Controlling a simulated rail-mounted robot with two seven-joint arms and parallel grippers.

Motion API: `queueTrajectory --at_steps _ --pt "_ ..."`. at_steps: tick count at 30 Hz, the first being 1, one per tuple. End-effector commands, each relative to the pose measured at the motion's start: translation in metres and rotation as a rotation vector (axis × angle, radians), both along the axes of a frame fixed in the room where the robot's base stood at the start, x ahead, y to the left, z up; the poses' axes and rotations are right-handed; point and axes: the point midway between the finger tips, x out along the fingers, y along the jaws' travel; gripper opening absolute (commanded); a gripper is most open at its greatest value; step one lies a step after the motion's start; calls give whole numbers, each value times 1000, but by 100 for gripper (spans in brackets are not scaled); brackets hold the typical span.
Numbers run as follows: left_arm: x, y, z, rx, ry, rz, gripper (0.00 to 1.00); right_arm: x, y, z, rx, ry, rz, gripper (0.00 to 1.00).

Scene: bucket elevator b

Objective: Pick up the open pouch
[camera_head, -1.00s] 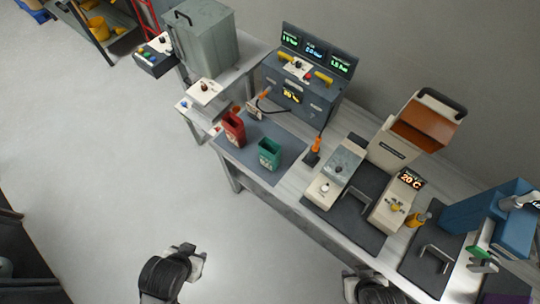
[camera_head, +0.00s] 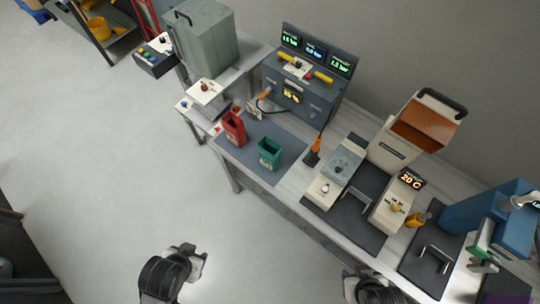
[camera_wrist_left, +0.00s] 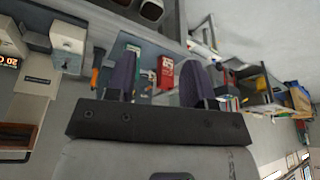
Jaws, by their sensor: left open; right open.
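Two upright pouches stand on the dark mat at the left end of the bench: a red pouch (camera_head: 234,131) and a green pouch (camera_head: 270,155), both with dark open tops. In the left wrist view the red pouch (camera_wrist_left: 165,72) shows between the fingers, with the green one (camera_wrist_left: 134,50) further left. My left gripper (camera_head: 192,262) is open and empty, over the floor in front of the bench and well short of the pouches. It also shows in the left wrist view (camera_wrist_left: 158,82). My right gripper (camera_head: 360,280) is open near the bench's front edge; its fingertips show poorly.
Behind the pouches stands a grey control box (camera_head: 300,85) with displays and a cable. An orange-handled tool (camera_head: 315,148) is right of the green pouch. A beige sealing machine (camera_head: 340,168) and a blue device (camera_head: 490,218) fill the right. The floor at left is clear.

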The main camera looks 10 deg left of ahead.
Motion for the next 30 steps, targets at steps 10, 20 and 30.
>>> queueTrajectory --at_steps 10,20,30 --pt "0 0 0 0 0 0 82 0 0 0 0 0 0 43" --pt "2 0 -1 0 -5 0 89 0 0 -2 0 0 0 43" --pt "122 11 18 46 -326 -26 89 0 0 -62 0 0 0 43"
